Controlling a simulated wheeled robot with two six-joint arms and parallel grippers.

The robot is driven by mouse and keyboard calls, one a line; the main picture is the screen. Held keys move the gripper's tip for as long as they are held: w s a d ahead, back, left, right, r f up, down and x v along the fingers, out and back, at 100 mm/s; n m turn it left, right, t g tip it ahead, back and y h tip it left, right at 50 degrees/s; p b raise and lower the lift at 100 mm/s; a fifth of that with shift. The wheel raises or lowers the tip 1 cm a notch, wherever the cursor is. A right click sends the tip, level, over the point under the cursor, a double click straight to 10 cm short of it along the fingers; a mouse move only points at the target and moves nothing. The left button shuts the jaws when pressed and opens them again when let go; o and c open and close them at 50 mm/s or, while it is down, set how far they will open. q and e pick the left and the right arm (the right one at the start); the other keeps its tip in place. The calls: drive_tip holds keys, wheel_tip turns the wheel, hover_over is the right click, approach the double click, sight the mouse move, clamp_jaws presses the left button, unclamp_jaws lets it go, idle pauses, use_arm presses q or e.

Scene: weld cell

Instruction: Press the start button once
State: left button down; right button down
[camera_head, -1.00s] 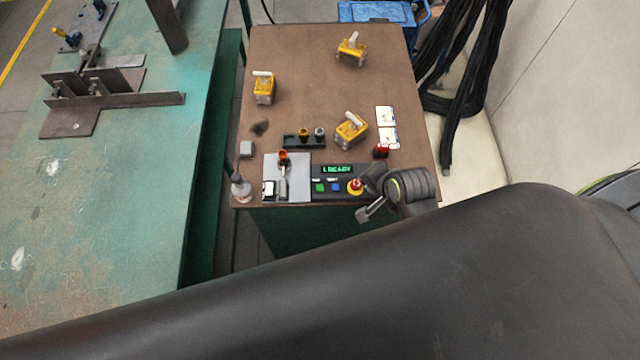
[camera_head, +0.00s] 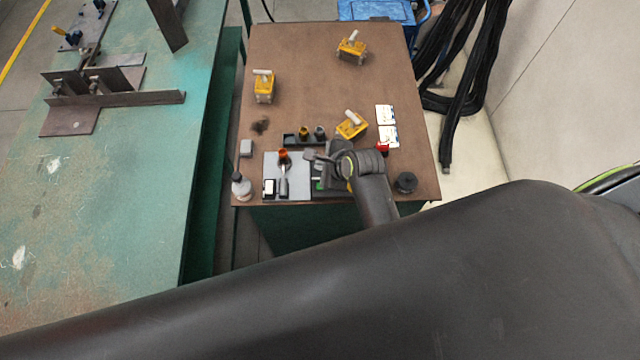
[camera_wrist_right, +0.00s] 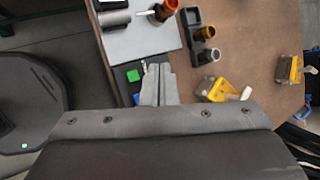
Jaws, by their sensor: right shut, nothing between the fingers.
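The control box (camera_head: 330,195) sits at the front edge of the brown table, mostly hidden under my right gripper and wrist in the head view. Its green button (camera_head: 319,184) shows just below the gripper; it also appears in the right wrist view (camera_wrist_right: 133,75), left of the fingertips. The box's display, blue button and red mushroom button are hidden in the head view. My left gripper is not in view.
A grey plate (camera_head: 273,165) with an orange-topped part lies left of the box. A black holder (camera_head: 291,140) stands behind. Several yellow blocks (camera_head: 352,127) stand farther back. A red item (camera_head: 382,149) and black round piece (camera_head: 405,182) are on the right. The table's rear middle is clear.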

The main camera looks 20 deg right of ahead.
wheel_tip(320, 180, down, 6)
drive_tip(key=shift+r, duration=0.15)
wheel_tip(320, 180, down, 2)
drive_tip(key=shift+f+b, duration=0.1)
drive_tip(key=shift+b, duration=0.6)
drive_tip(key=shift+f, duration=0.45)
drive_tip(key=shift+f, duration=0.15)
idle(1.2)
drive_tip(key=shift+f, duration=0.25)
